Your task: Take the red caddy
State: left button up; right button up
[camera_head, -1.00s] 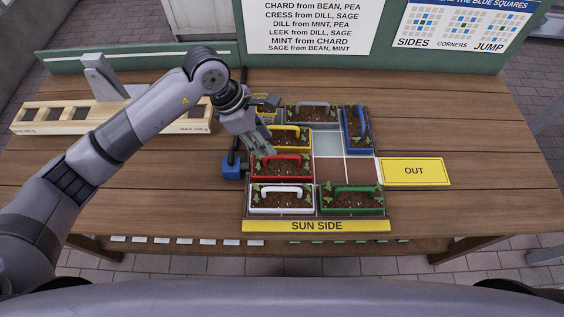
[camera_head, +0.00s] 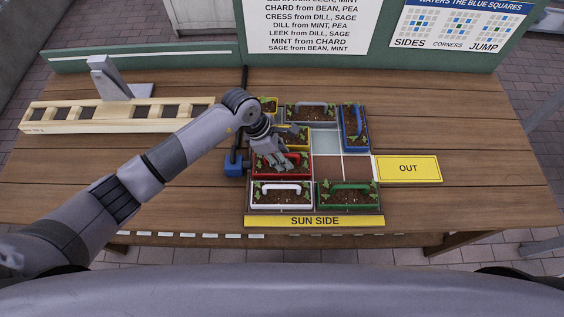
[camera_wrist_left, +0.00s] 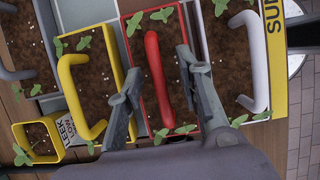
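The red caddy (camera_head: 283,178) is a rectangular planter of soil and sprouts with a red arched handle, in the tray's left column between the yellow and white caddies. My left gripper (camera_head: 285,165) is over it in the head view and hides part of its handle. In the left wrist view, the red caddy's handle (camera_wrist_left: 155,70) runs between the two fingers of my left gripper (camera_wrist_left: 158,65), which are open with one on each side. No contact with the handle is visible. My right gripper is not in view.
The yellow caddy (camera_wrist_left: 73,80) and white caddy (camera_wrist_left: 259,60) flank it closely. Grey (camera_head: 310,105), blue (camera_head: 345,125) and green (camera_head: 349,207) caddies share the tray. Two bare tray squares lie to the right. A yellow OUT mat (camera_head: 408,168) is empty. A wooden rack (camera_head: 115,125) stands left.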

pick_arm(q)
jog(key=shift+c, duration=0.5)
grip_shut()
dwell(0.4)
